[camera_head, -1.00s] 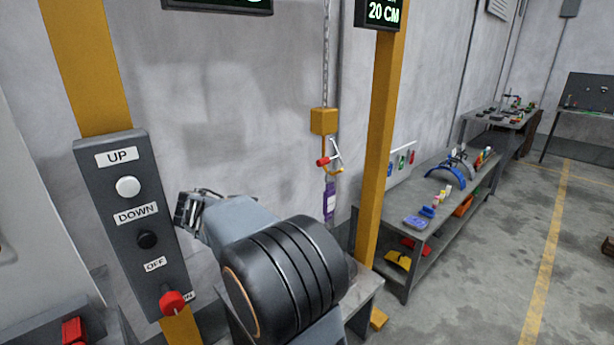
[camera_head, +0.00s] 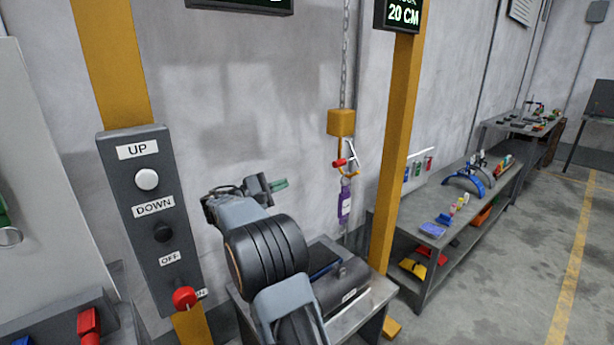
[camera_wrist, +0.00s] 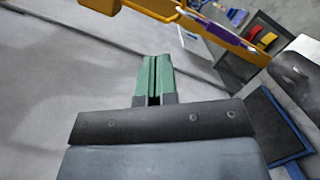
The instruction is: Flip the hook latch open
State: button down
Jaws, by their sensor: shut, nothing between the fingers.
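The hook latch (camera_head: 345,162) is a thin pale bar with a red grip, on a yellow hook under a yellow block (camera_head: 341,122). The block hangs from a chain in front of the wall. A purple tag-like object (camera_head: 344,204) hangs below the hook. My gripper (camera_head: 280,184) is left of the latch and slightly lower in the picture, apart from it. Its green fingers are shut and empty; they also show in the wrist view (camera_wrist: 154,78). In the wrist view the yellow block (camera_wrist: 101,5) is cut by the top edge, and the latch is not clear.
A yellow post (camera_head: 394,150) stands right of the hook. A control panel (camera_head: 150,215) with buttons and a red knob is at left. A dark cylinder (camera_head: 345,288) lies on a small table below. A workbench (camera_head: 440,228) stands at right.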

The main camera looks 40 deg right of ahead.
jog(key=s+r+p+x, duration=0.1)
jog(key=s+p+x, duration=0.1)
jog(key=x, duration=1)
jog(key=shift+s+a+r, duration=0.2)
jog(key=shift+s+r, duration=0.05)
